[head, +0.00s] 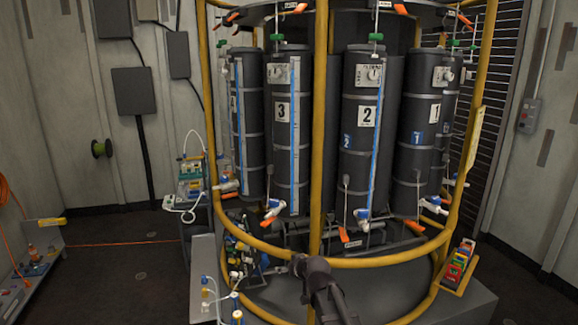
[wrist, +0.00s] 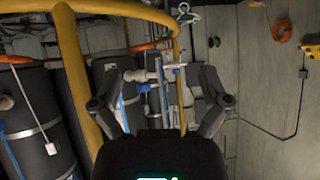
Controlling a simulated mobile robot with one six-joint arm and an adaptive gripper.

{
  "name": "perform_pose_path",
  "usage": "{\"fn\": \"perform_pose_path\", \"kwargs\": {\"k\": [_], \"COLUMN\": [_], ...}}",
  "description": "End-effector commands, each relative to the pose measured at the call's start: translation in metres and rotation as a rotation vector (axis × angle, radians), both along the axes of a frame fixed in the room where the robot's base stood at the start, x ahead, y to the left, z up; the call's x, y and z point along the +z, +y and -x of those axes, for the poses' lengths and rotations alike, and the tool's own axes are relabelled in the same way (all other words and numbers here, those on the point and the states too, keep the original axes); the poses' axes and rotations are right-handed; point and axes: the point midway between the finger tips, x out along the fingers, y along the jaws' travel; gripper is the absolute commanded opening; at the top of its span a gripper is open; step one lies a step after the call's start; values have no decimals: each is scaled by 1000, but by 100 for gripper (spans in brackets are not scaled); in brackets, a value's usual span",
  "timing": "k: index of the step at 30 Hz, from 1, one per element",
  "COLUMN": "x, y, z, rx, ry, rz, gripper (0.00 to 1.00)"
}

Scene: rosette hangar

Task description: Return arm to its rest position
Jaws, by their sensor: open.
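My gripper (wrist: 164,88) is open in the wrist view, its two dark fingers spread wide at left and right. Nothing is gripped between them; a white fitting and a blue strip show in the gap, at a distance I cannot tell. In the head view a dark part of my arm (head: 322,290) rises from the bottom edge, in front of the rosette's lower yellow ring. The rosette's yellow frame (head: 318,130) stands ahead, with tall dark bottles numbered 3 (head: 281,150), 2 (head: 366,150) and 1 (head: 419,150) inside. The frame's yellow tube (wrist: 80,70) also shows in the wrist view.
A small cart with instruments (head: 190,185) stands left of the rosette. A rack of coloured boxes (head: 459,266) sits at its lower right. Tubing with blue and yellow fittings (head: 222,300) is at the lower front. Open dark floor (head: 125,270) lies to the left.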

Motion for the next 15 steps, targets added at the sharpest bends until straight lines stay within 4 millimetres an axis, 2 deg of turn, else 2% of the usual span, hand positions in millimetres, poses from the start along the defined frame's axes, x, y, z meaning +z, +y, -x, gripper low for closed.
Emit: {"fn": "perform_pose_path", "kwargs": {"k": [1, 9, 15], "x": [-7, -47, -63], "y": [-12, -73, -121], "z": [17, 101, 170], "rx": [-6, -80, -190], "ry": [58, 408, 665], "rz": [17, 116, 194], "gripper": [96, 96, 96]}}
